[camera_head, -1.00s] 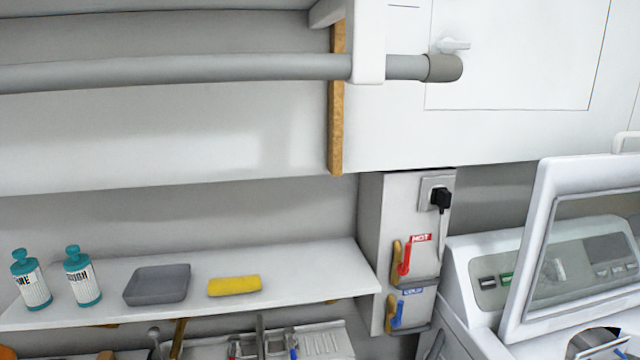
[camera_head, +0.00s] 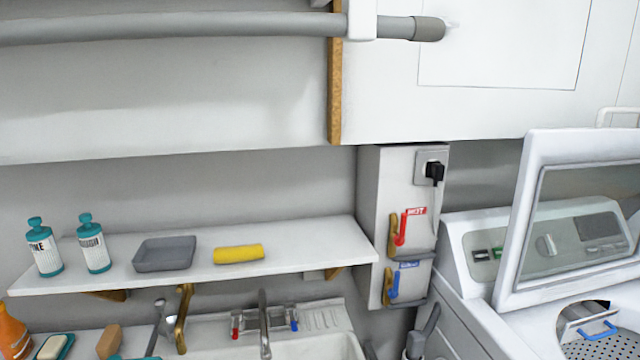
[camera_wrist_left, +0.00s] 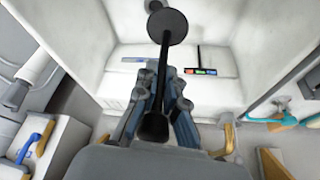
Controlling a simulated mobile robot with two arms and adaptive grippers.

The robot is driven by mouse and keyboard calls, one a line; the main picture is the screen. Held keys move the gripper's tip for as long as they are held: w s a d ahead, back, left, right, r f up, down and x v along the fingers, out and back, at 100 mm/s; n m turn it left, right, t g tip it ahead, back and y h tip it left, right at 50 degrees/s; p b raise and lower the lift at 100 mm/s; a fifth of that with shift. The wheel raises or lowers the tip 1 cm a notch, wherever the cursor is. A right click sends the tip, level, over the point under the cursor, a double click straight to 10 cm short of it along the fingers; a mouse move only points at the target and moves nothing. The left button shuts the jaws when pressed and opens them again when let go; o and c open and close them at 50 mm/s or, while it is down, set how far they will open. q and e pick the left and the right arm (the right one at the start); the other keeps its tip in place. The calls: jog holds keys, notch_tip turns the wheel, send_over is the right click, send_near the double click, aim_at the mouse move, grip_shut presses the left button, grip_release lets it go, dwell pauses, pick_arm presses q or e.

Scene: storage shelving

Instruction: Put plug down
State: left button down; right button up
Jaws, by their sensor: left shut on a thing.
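My left gripper (camera_wrist_left: 156,95) shows in the left wrist view, with its grey-blue fingers closed around a black plug (camera_wrist_left: 166,27). The plug has a round disc at the top of the picture and a thin stem running down between the fingers to a wider dark end. The plug is held up, apart from the pale surfaces behind it. In the head view neither of my grippers shows. A separate black power plug (camera_head: 434,172) sits in a wall socket there, with a cord hanging below it.
A white shelf (camera_head: 310,250) holds two teal-capped bottles, a grey tray (camera_head: 165,254) and a yellow roll (camera_head: 238,254). Below it is a white sink (camera_head: 330,345) with taps. Red and blue levers are on the wall box. A white machine (camera_head: 480,320) with a raised lid stands at the right.

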pick_arm(q)
jog(key=s+a+r+n+b, duration=0.1)
jog(key=s+a+r+b, duration=0.2)
jog(key=r, duration=0.5)
jog(key=shift+a+n+y+b, duration=0.3)
jog(key=shift+a+b, duration=0.2)
jog(key=shift+a, duration=0.7)
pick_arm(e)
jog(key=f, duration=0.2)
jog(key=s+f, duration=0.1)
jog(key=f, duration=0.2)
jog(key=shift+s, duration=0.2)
